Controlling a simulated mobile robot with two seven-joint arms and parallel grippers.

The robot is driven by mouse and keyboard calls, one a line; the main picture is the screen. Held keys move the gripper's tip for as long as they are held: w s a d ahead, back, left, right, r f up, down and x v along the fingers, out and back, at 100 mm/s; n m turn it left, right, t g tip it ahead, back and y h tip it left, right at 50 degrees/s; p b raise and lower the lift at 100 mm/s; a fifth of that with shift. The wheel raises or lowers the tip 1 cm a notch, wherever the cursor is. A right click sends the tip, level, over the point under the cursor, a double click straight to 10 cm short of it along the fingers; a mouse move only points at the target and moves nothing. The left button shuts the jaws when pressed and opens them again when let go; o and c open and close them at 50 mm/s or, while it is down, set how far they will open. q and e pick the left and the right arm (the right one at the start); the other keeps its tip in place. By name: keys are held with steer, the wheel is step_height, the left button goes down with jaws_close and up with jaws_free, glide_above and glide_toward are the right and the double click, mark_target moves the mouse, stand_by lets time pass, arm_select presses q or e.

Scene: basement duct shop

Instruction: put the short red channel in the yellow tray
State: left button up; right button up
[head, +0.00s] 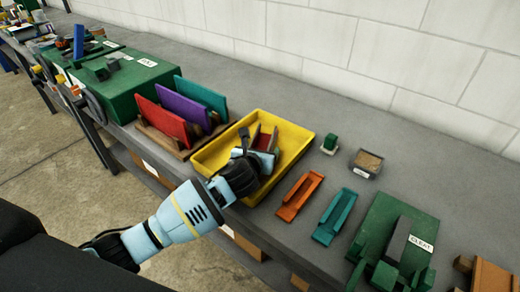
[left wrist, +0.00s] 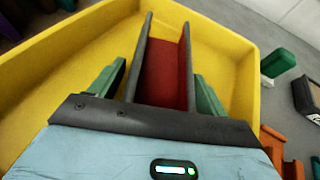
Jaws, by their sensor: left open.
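The yellow tray (head: 303,138) stands on the grey bench and fills much of the left wrist view (left wrist: 225,40). The short red channel (left wrist: 165,75), with a red floor and dark grey side walls, is inside the tray. In the head view the channel (head: 264,141) is partly hidden by my left gripper (head: 256,152). My left gripper is open over the tray, its green fingers on either side of the channel with gaps to its walls. The channel's near end is hidden behind the gripper's dark front edge. My right gripper is out of view.
An orange channel (head: 300,195) and a teal channel (head: 334,217) lie right of the tray. Behind them are a green block (head: 330,141) and a small bin (head: 366,163). Upright coloured plates (head: 183,110) stand left of the tray. A green labelled fixture (head: 385,215) is at right.

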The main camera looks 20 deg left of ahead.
arm_select(q)
steer(key=shift+r, duration=0.15)
steer(key=shift+s+r, duration=0.15)
steer(key=shift+s, duration=0.05)
steer(key=p+v, duration=0.2)
steer(key=v, duration=0.8)
steer(key=shift+w+r, duration=0.1)
steer(key=shift+r, duration=0.05)
steer(key=shift+v, duration=0.8)
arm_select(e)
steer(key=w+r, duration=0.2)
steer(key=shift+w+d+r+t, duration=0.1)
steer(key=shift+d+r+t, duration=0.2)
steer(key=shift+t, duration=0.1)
arm_select(q)
steer(key=shift+f, duration=0.2)
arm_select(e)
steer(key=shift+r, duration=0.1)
